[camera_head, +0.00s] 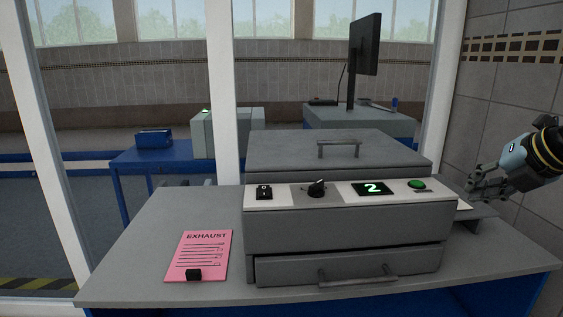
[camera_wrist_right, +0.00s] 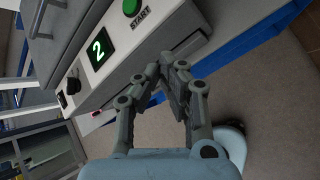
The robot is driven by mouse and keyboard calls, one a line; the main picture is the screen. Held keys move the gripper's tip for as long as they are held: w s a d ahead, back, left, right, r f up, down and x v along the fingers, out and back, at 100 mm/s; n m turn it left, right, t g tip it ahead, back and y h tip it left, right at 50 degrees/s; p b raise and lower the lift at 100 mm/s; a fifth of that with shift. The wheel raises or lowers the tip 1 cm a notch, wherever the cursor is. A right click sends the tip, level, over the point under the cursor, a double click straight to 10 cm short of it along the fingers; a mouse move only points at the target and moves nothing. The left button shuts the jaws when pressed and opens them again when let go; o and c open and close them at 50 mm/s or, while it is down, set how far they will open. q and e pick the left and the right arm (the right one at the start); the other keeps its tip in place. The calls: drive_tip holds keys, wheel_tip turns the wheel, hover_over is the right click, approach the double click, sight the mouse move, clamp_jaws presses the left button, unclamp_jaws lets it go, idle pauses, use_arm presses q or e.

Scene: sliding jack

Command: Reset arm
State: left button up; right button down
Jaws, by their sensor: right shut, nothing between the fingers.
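My right gripper (camera_head: 474,190) is at the right side of the head view, beside the right end of a grey machine (camera_head: 340,230). In the right wrist view the fingers (camera_wrist_right: 162,74) are shut with nothing between them. They point toward the machine's front panel, near its green START button (camera_wrist_right: 131,8); whether they touch anything is hard to tell. My left gripper is in neither view.
The machine's panel has a dark knob (camera_head: 317,188), a switch (camera_head: 264,192) and a display (camera_head: 372,188) reading 2. A pink EXHAUST card (camera_head: 201,252) lies on the grey table (camera_head: 150,240). A tiled wall (camera_head: 500,90) is at right.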

drive_tip(key=s+a+f+m+g+b, duration=0.1)
drive_tip(key=s+f+m+g+b, duration=0.35)
drive_tip(key=f, duration=1.35)
drive_tip(key=s+f+m+b, duration=0.1)
drive_tip(key=s+f+b, duration=0.4)
drive_tip(key=s+f, duration=0.9)
drive_tip(key=s+a+f+m+g+b, duration=0.1)
drive_tip(key=s+f+m+g+b, duration=0.3)
drive_tip(key=f, duration=1.7)
drive_tip(key=s+a+f+m+h+b, duration=0.1)
drive_tip(key=s+f+m+b, duration=0.3)
drive_tip(key=s+f+m, duration=0.5)
drive_tip(key=s+a+f+m+h+b, duration=0.1)
drive_tip(key=s+a+f+m+b, duration=0.1)
drive_tip(key=s+f+m, duration=0.8)
drive_tip(key=s+f+b, duration=0.1)
drive_tip(key=s+f, duration=0.2)
drive_tip(key=s, duration=0.3)
drive_tip(key=s+f, duration=0.4)
drive_tip(key=s, duration=0.2)
drive_tip(key=shift+s+a+t+b, duration=0.3)
drive_tip(key=shift+s+t+b, duration=0.05)
drive_tip(key=shift+s+b, duration=0.05)
